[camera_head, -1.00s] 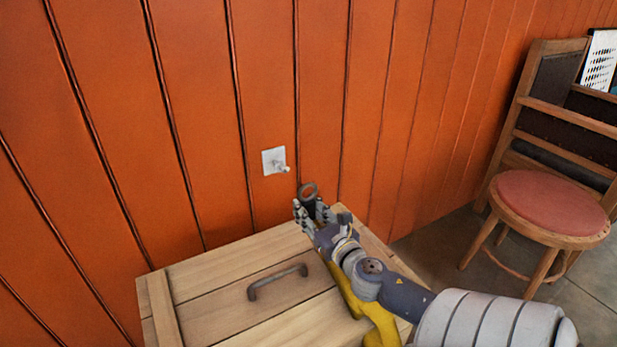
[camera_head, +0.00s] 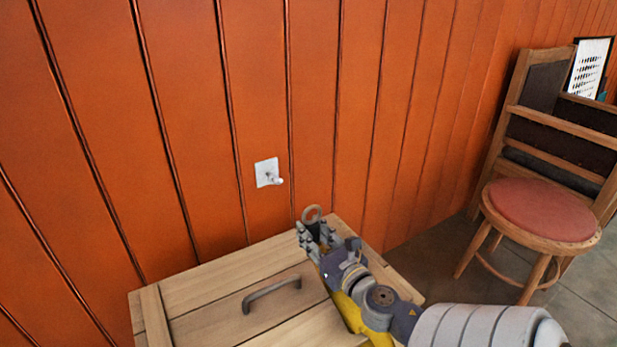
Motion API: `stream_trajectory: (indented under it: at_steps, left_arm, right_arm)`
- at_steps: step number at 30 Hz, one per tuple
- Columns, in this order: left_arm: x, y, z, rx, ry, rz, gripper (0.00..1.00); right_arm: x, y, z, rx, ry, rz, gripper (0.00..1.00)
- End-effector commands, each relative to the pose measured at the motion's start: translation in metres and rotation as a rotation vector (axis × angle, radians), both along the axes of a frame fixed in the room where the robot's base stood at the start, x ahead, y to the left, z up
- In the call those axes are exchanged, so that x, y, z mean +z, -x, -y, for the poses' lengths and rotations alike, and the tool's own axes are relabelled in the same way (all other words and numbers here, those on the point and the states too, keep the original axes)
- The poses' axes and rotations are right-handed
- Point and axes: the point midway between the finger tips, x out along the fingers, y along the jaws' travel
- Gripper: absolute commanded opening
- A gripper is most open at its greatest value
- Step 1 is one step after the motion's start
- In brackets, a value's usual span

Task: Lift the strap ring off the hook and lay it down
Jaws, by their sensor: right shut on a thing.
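The hook (camera_head: 268,174) is a small peg on a white square plate fixed to the orange wall. Nothing hangs on it. The fingers hide the lower part of the strap. My left gripper is out of view.
A wooden crate (camera_head: 206,331) with a dark metal handle (camera_head: 271,294) on its top stands against the wall. Its top left of my arm is clear. A stool with a red seat (camera_head: 543,208) stands at the right on the grey floor.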

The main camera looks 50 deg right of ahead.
Motion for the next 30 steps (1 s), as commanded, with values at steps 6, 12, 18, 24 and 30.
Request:
stream_trajectory:
  at_steps: [6, 12, 18, 24, 30]
  left_arm:
    - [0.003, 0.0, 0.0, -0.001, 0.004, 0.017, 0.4]
    - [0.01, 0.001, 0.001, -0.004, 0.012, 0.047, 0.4]
    - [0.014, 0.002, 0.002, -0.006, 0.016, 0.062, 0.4]
    - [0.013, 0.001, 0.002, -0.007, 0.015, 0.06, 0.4]
    - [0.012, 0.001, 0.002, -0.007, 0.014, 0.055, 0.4]
  right_arm:
    - [0.001, 0.013, -0.004, 0.0, -0.001, 0.001, 0.0]
    - [0.002, 0.023, -0.007, 0.0, -0.001, 0.001, 0.0]
    - [0.002, 0.026, -0.008, 0.0, 0.001, 0.001, 0.0]
    - [0.002, 0.026, -0.008, 0.0, 0.001, 0.001, 0.0]
    - [0.002, 0.026, -0.008, 0.0, 0.0, 0.001, 0.0]
